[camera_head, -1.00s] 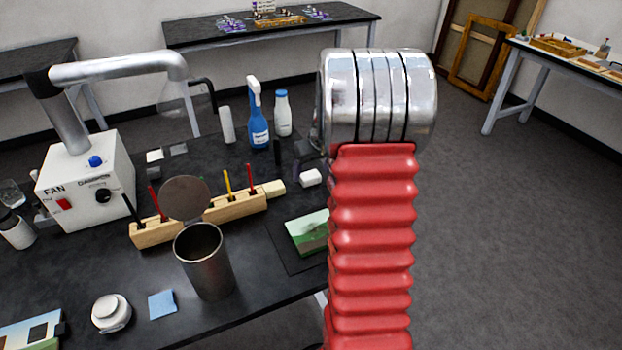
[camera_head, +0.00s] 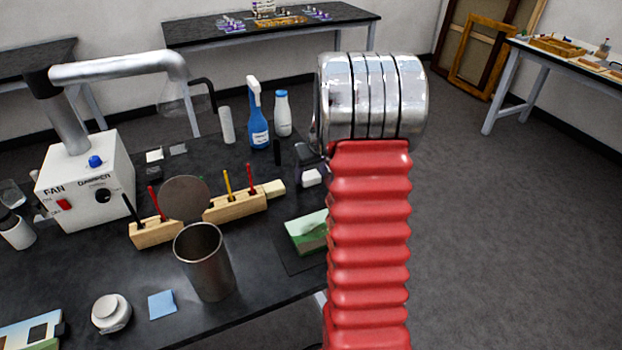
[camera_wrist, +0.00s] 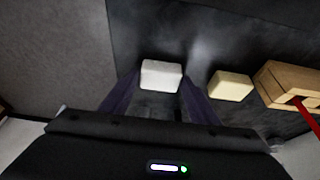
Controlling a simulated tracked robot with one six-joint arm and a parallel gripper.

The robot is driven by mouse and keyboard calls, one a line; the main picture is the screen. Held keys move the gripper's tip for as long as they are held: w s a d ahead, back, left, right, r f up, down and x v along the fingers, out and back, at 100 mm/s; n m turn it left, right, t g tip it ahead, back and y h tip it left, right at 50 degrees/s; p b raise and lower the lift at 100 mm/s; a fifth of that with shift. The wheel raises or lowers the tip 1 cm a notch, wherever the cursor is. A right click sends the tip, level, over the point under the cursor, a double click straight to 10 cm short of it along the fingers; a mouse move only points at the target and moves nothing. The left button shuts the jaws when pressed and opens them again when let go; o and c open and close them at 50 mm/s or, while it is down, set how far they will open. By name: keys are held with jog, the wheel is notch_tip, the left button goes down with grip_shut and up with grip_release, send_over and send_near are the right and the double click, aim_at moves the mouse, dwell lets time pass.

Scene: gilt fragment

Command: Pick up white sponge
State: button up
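The white sponge (camera_head: 312,178) lies on the black bench just left of my red-sleeved arm. In the wrist view the white sponge (camera_wrist: 161,74) is a pale block at the fingertips. My gripper (camera_wrist: 160,82) is open, with one dark purple finger on each side of the sponge. I cannot tell whether the fingers touch it. In the head view only a dark part of my gripper (camera_head: 308,160) shows beside the sponge; the rest is hidden behind my arm.
A cream block (camera_wrist: 230,86) lies right of the fingers, beside a wooden tool holder (camera_head: 235,206). A blue spray bottle (camera_head: 258,128) and white bottle (camera_head: 283,114) stand behind the sponge. A metal canister (camera_head: 205,265) stands nearer.

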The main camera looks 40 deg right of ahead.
aim_at(311, 177)
jog(key=c, duration=0.7)
jog(key=shift+o, duration=0.2)
jog(key=shift+r, duration=0.1)
notch_tip(311, 177, up, 10)
dwell(0.5)
jog(key=o, duration=0.5)
jog(key=shift+c, duration=0.2)
jog(key=c, duration=0.4)
jog(key=shift+a, duration=0.1)
